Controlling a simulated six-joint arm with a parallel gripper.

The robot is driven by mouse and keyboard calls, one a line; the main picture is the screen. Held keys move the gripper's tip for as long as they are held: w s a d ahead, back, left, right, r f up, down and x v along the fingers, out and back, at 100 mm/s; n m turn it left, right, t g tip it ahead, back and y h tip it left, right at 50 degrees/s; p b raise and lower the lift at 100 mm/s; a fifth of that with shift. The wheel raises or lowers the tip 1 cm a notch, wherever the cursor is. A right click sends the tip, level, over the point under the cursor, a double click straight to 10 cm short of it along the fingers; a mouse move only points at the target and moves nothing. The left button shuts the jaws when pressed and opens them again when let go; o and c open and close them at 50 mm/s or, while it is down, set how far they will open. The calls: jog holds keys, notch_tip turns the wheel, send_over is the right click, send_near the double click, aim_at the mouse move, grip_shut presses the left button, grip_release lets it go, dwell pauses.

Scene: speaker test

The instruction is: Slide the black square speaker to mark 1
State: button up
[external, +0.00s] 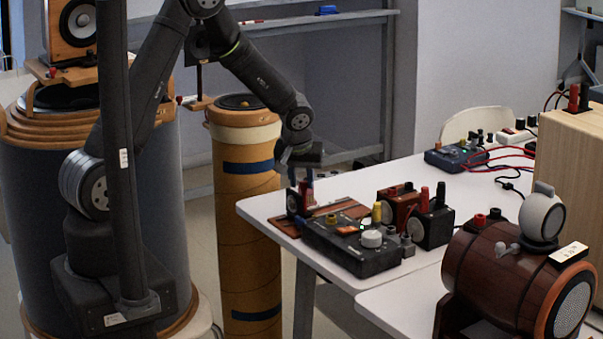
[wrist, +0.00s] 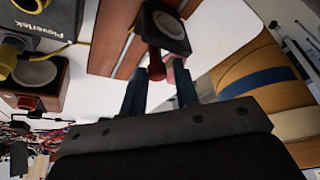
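The small black square speaker (external: 294,203) stands near the left edge of the white table, beside or on a brown wooden strip (external: 333,208). In the wrist view, the speaker (wrist: 172,30) shows a pale round cone and a red post at its near side. My gripper (external: 303,183) points down right at the speaker. In the wrist view, my gripper's two fingers (wrist: 160,78) stand on either side of the red post, with a small pinkish part beside it. Whether they press on it is unclear. I cannot read any mark 1.
A black control box (external: 352,246) with knobs stands just right of the speaker. Several small boxes with posts (external: 420,215) stand behind it. A wooden barrel speaker (external: 500,265) stands at the front right. The table's left edge is close to my gripper.

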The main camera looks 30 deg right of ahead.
jog(key=v, duration=1.7)
jog(key=shift+r, duration=0.2)
jog(key=x, duration=1.7)
jog(key=shift+f, duration=0.2)
jog(key=shift+o, duration=0.2)
